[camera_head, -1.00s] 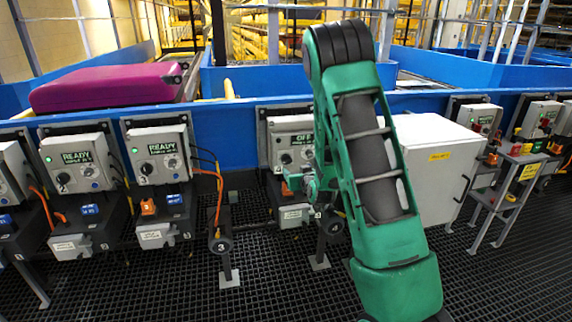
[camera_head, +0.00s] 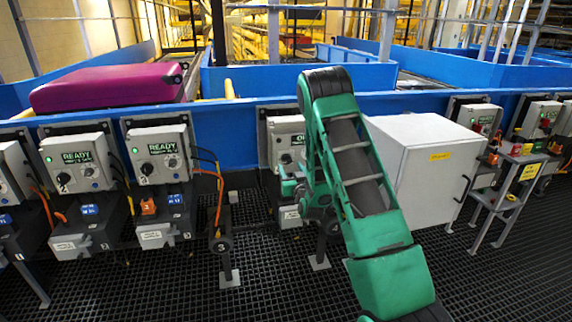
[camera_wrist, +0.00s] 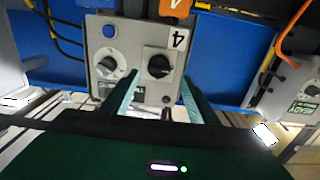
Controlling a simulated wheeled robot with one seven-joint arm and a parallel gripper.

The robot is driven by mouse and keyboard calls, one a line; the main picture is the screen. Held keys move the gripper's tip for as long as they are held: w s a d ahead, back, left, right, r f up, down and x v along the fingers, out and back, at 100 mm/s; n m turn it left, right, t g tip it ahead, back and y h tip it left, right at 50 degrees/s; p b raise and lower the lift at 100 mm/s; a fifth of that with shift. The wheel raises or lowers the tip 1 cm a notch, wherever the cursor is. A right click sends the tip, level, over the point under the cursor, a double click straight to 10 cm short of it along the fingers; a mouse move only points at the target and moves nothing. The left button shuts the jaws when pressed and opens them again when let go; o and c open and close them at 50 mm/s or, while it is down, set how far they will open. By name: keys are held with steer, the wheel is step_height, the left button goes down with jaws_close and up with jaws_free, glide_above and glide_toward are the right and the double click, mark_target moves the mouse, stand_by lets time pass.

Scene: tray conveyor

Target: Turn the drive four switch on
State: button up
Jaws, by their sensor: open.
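The drive four control box (camera_head: 282,128) is grey, in the middle of the head view. My arm hides much of its right side. My gripper (camera_wrist: 160,78) is open, with one green finger on each side of the black switch. I cannot tell whether they touch it. My gripper (camera_head: 290,182) shows small in front of the box.
A neighbouring box (camera_head: 158,148) reads READY, with a green light and orange cable. A white cabinet (camera_head: 425,165) stands close on the right of my arm. A magenta suitcase (camera_head: 105,88) lies on the conveyor behind. The dark grid floor in front is open.

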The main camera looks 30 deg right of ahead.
mark_target(288, 161)
steer(key=x, duration=0.6)
steer(key=shift+w+d, duration=0.15)
steer(key=c, duration=1.1)
steer(key=shift+o, duration=0.3)
